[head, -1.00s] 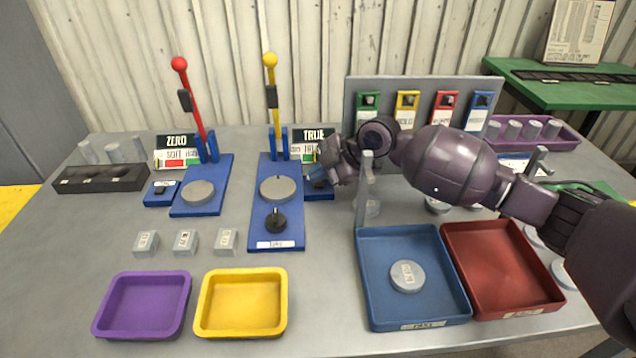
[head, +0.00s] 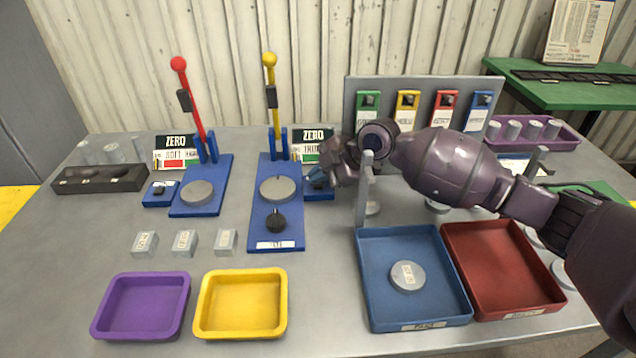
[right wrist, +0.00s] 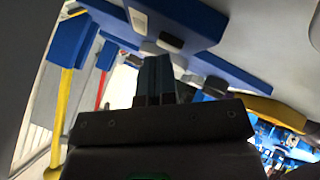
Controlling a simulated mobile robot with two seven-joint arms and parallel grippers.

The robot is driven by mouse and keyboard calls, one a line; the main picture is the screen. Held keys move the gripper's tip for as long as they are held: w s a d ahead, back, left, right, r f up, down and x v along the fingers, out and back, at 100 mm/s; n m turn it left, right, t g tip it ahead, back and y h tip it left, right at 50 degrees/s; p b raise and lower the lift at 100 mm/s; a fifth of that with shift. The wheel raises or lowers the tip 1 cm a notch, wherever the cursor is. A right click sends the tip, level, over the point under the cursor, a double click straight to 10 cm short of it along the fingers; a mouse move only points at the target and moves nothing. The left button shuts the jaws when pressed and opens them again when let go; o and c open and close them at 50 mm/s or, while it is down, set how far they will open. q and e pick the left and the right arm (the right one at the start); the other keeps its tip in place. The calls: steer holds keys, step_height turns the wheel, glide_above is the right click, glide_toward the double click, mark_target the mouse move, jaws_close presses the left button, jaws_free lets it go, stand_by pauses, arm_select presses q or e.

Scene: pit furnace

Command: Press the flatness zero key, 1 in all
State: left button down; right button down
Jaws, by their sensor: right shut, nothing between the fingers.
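The flatness station has a blue base (head: 290,228), a round grey plate (head: 277,189) and a yellow-knobbed lever (head: 270,90). Its display (head: 313,136) reads ZERO. The small blue key box (head: 319,193) sits right of the base, below the display. My right gripper (head: 317,179) is shut and empty, its tips at the top of this box. The gripper hides the key, so I cannot tell whether the tips touch it. In the right wrist view the closed fingers (right wrist: 155,80) point at blue parts with white labels. My left gripper is not in view.
A similar station with a red-knobbed lever (head: 180,65) and its own key box (head: 160,194) stands to the left. A grey post (head: 362,190) stands close to my right wrist. Blue (head: 440,300) and red (head: 510,290) trays lie in front of the arm.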

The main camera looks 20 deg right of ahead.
mark_target(318, 185)
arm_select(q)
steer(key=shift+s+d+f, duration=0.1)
arm_select(e)
steer(key=shift+f, duration=0.1)
stand_by(0.4)
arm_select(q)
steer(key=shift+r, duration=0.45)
arm_select(e)
steer(key=shift+r, duration=0.8)
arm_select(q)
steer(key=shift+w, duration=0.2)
